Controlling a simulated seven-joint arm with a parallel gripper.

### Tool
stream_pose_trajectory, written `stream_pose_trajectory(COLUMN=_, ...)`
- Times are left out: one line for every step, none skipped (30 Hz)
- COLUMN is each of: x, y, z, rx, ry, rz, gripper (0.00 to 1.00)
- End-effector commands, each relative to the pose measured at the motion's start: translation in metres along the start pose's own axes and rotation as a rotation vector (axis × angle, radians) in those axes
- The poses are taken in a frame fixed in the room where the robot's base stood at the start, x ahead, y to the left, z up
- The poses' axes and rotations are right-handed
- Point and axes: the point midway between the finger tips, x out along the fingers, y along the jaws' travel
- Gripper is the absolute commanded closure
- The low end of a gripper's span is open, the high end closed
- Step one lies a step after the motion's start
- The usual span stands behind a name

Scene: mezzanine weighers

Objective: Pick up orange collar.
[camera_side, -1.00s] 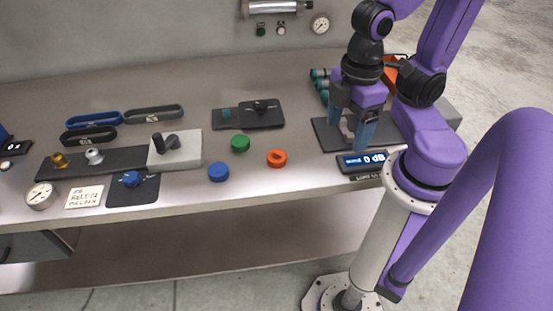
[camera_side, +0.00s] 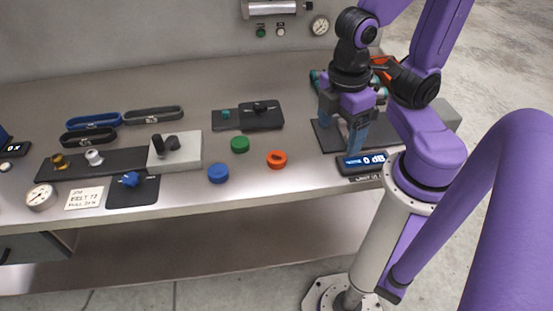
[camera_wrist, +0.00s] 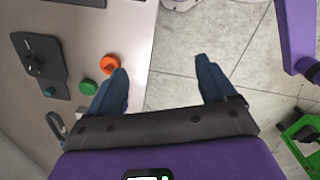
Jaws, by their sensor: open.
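A dark plate with a knob (camera_side: 261,107) stands behind. The lit display (camera_side: 363,162) and dark pad (camera_side: 325,136) are at right. Bench around the orange collar is clear.

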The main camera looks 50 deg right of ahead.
Motion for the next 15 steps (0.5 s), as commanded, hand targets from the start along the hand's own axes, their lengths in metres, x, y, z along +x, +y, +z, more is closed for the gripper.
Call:
stream_pose_trajectory(x=0.004, y=0.004, z=-0.009, rx=-0.031, ry=-0.050, rz=0.015, gripper=0.16)
stream_pose_trajectory(x=0.006, y=0.006, z=-0.014, rx=-0.051, ry=-0.081, rz=0.027, gripper=0.16)
stream_pose_trajectory(x=0.010, y=0.009, z=-0.021, rx=-0.078, ry=-0.124, rz=0.043, gripper=0.16)
stream_pose_trajectory(x=0.012, y=0.012, z=-0.027, rx=-0.101, ry=-0.158, rz=0.056, gripper=0.16)
stream_pose_trajectory(x=0.015, y=0.014, z=-0.033, rx=-0.123, ry=-0.192, rz=0.068, gripper=0.16)
stream_pose_trajectory(x=0.018, y=0.018, z=-0.041, rx=-0.151, ry=-0.236, rz=0.085, gripper=0.16)
stream_pose_trajectory(x=0.021, y=0.020, z=-0.046, rx=-0.172, ry=-0.269, rz=0.098, gripper=0.16)
stream_pose_trajectory(x=0.024, y=0.022, z=-0.052, rx=-0.194, ry=-0.302, rz=0.111, gripper=0.16)
stream_pose_trajectory(x=0.027, y=0.024, z=-0.060, rx=-0.222, ry=-0.345, rz=0.128, gripper=0.16)
stream_pose_trajectory(x=0.030, y=0.026, z=-0.066, rx=-0.243, ry=-0.379, rz=0.141, gripper=0.16)
stream_pose_trajectory(x=0.033, y=0.027, z=-0.072, rx=-0.265, ry=-0.411, rz=0.154, gripper=0.16)
stream_pose_trajectory(x=0.037, y=0.029, z=-0.080, rx=-0.293, ry=-0.455, rz=0.171, gripper=0.16)
stream_pose_trajectory(x=0.040, y=0.030, z=-0.086, rx=-0.314, ry=-0.486, rz=0.186, gripper=0.16)
stream_pose_trajectory(x=0.043, y=0.031, z=-0.091, rx=-0.335, ry=-0.520, rz=0.198, gripper=0.16)
stream_pose_trajectory(x=0.047, y=0.032, z=-0.099, rx=-0.363, ry=-0.563, rz=0.217, gripper=0.16)
